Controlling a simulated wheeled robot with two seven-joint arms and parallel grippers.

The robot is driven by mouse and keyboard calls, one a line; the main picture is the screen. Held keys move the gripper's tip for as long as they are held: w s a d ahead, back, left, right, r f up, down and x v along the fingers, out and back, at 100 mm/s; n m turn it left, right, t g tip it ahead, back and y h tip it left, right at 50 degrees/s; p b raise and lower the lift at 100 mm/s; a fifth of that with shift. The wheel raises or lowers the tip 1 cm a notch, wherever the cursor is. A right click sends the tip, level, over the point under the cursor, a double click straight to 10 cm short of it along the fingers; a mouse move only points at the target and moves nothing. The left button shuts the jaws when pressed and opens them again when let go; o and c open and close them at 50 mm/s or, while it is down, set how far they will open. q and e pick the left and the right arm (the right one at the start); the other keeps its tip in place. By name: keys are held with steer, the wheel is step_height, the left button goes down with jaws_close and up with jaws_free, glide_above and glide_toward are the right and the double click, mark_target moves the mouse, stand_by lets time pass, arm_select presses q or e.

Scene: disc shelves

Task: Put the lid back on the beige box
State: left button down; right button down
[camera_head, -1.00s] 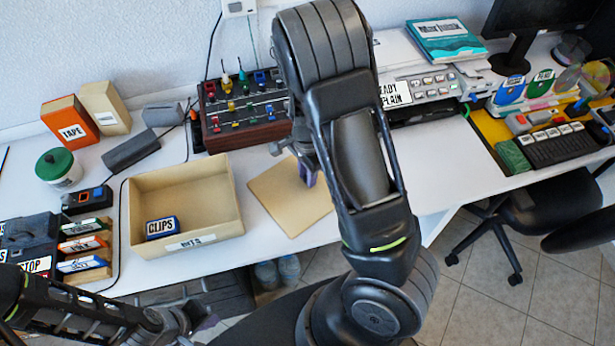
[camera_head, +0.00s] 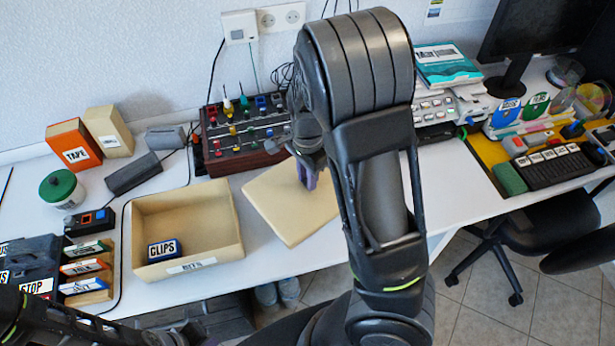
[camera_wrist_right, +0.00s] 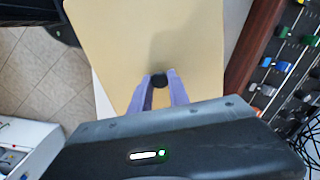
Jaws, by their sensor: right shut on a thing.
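The beige box (camera_head: 238,235) stands open on the white table, with a BITS label on its front wall. A blue CLIPS box (camera_head: 164,250) lies inside it. The flat beige lid (camera_head: 285,215) is to the right of the box, apart from it, and looks raised above the table. My right gripper (camera_head: 307,175) is over the lid. In the right wrist view its purple fingers (camera_wrist_right: 158,88) are shut on the lid's black knob (camera_wrist_right: 158,80), and the lid (camera_wrist_right: 150,35) fills the upper middle. My left arm shows at the lower left edge, its gripper outside the picture.
A control panel with coloured knobs (camera_head: 245,135) stands behind the box and lid. A grey block (camera_head: 133,173), a green-lidded jar (camera_head: 62,190) and a labelled rack (camera_head: 88,290) are left of the box. The table's front edge runs close to the box.

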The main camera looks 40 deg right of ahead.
mark_target(279, 180)
steer(key=w+a+r+n, duration=0.1)
steer(key=w+n, duration=0.1)
steer(key=w+a+r+n, duration=0.1)
steer(key=a+n, duration=0.1)
steer(key=n, duration=0.1)
steer(key=w+a+r+n, duration=0.1)
steer(key=w+n, duration=0.1)
steer(key=shift+w+a+r, duration=0.3)
steer(key=shift+a+r, duration=0.05)
steer(key=shift+a, duration=0.05)
steer(key=w+a+r+n, duration=0.4)
steer(key=a+n, duration=0.3)
steer(key=n, duration=0.3)
steer(key=shift+w+a+r, duration=0.2)
steer(key=shift+w+r, duration=0.15)
steer(key=shift+r, duration=0.5)
steer(key=shift+a, duration=0.1)
